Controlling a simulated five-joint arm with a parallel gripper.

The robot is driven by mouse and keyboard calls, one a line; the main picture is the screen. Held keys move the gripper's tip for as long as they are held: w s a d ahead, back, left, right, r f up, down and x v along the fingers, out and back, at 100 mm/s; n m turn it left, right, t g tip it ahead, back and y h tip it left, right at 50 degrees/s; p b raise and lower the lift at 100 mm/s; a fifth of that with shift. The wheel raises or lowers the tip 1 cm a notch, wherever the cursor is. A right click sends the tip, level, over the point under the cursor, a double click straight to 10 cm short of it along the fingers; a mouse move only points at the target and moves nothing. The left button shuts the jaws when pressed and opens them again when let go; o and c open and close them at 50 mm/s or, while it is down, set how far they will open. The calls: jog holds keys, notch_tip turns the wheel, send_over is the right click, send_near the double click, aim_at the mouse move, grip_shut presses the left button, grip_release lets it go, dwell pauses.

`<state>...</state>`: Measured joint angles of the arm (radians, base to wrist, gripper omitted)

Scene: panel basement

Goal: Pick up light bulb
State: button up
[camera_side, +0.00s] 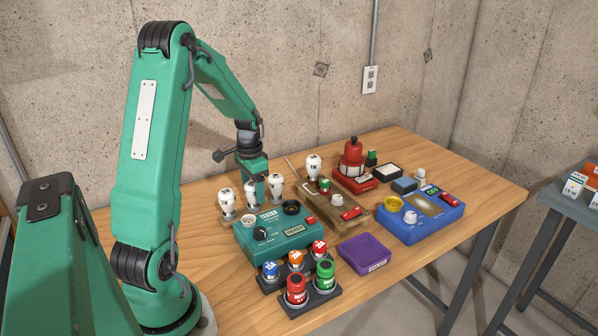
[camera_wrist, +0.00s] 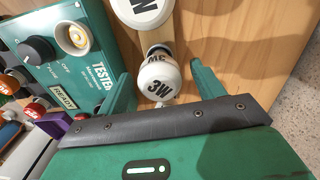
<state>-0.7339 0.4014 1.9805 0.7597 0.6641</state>
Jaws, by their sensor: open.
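My gripper (camera_wrist: 162,73) is open in the wrist view, with one green finger on each side of a white light bulb (camera_wrist: 158,88) marked 3W. Small gaps show between the bulb and both fingers. In the side view this appears to be the right-hand bulb (camera_side: 276,184) of three standing upright in a row on a wooden holder. My gripper (camera_side: 262,186) is low over that row there, and its far finger is hard to see. The neighbouring bulb (camera_wrist: 143,9) is cut off at the top of the wrist view.
A green tester box (camera_side: 278,236) stands just in front of the bulbs. Coloured plugs, a purple tray (camera_side: 366,252), a blue box (camera_side: 425,218), a red beacon (camera_side: 351,158) and another bulb (camera_side: 313,167) fill the middle. The table (camera_side: 480,200) is clear toward its right end.

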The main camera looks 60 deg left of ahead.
aim_at(253, 196)
jog(key=shift+s+f, duration=0.1)
jog(key=shift+f, duration=1.55)
jog(key=c, duration=1.1)
